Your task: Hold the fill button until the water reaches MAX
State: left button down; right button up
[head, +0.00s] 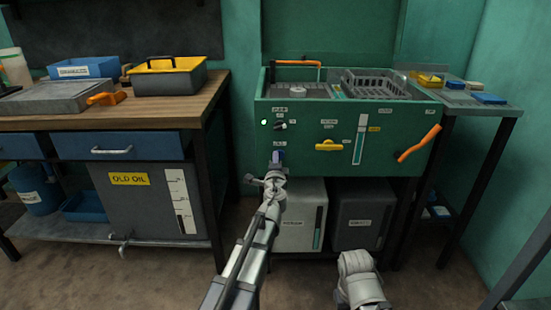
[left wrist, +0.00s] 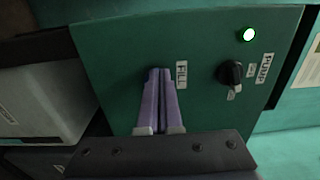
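The green washer cabinet (head: 312,108) stands in the middle of the head view. Its FILL label (left wrist: 181,75) shows in the left wrist view, right beside my fingertips. My left gripper (head: 277,157) is at the lower left of the cabinet's front panel. Its purple fingers (left wrist: 158,72) are together, with nothing visible between them. The fill button is hidden behind the fingertips, so I cannot tell whether it is pressed. The upright level gauge (head: 359,142) is to the right, with a small yellow label (head: 374,129) beside it. Its exact level is too small to read.
A green lamp (left wrist: 247,35) is lit above a black knob (left wrist: 231,73). A yellow handle (head: 329,145) and an orange lever (head: 419,144) are farther right on the panel. Two tanks (head: 303,222) (head: 358,216) stand below. A wooden workbench (head: 150,112) is at the left.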

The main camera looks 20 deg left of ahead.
pick_arm(q)
jog(key=shift+x, duration=0.8)
jog(key=v, duration=1.5)
jog(key=shift+s, duration=0.25)
jog(key=shift+d, duration=0.1)
